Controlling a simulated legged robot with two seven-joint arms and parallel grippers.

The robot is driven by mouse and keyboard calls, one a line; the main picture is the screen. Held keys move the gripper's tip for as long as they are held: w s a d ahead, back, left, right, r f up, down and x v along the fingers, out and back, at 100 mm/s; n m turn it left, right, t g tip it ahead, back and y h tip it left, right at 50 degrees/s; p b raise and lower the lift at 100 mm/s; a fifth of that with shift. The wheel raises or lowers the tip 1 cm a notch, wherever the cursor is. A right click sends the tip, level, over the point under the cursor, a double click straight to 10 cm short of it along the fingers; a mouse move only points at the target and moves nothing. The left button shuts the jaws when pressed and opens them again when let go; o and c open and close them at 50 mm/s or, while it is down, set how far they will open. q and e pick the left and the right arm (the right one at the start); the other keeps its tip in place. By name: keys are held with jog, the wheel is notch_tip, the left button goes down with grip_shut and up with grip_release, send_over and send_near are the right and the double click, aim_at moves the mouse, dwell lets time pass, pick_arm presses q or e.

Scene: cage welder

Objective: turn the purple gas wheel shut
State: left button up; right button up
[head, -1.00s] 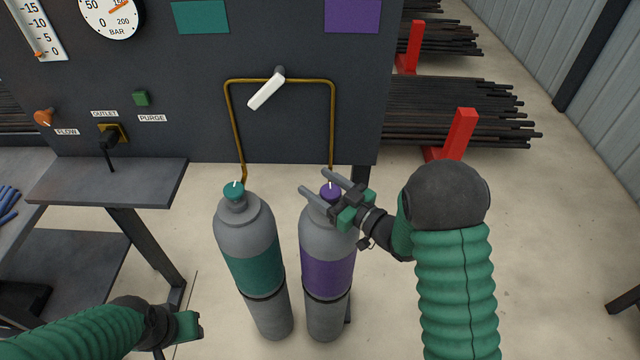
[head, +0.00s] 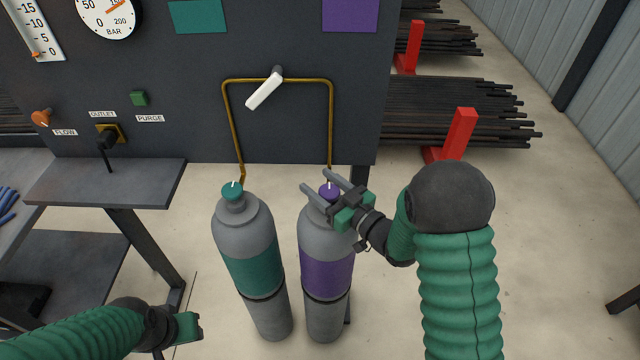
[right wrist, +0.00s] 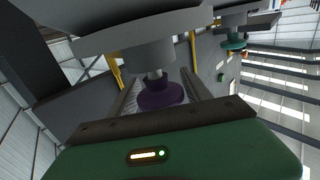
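The purple gas wheel (head: 329,191) sits on top of the right-hand grey cylinder (head: 325,265), which has a purple band. A short white mark shows on the wheel. My right gripper (head: 316,180) is open, with one finger on each side of the wheel. The right wrist view shows the purple wheel (right wrist: 163,95) between the two fingers, with a gap seeming to remain beside it; contact is hard to tell. My left gripper (head: 187,327) is low at the left, away from the cylinders, and its fingers cannot be made out.
A second cylinder with a teal wheel (head: 232,190) stands close on the left. Brass pipes (head: 331,125) and a white lever (head: 264,91) are on the dark panel (head: 190,120) behind. A shelf (head: 105,185) juts out at left.

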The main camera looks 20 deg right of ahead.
jog(key=shift+o, duration=0.3)
jog(key=p+v, duration=0.2)
jog(key=v, duration=1.4)
jog(key=shift+s+d+f+p, duration=0.15)
jog(key=shift+s+d+p, duration=0.1)
jog(key=shift+s+p, duration=0.1)
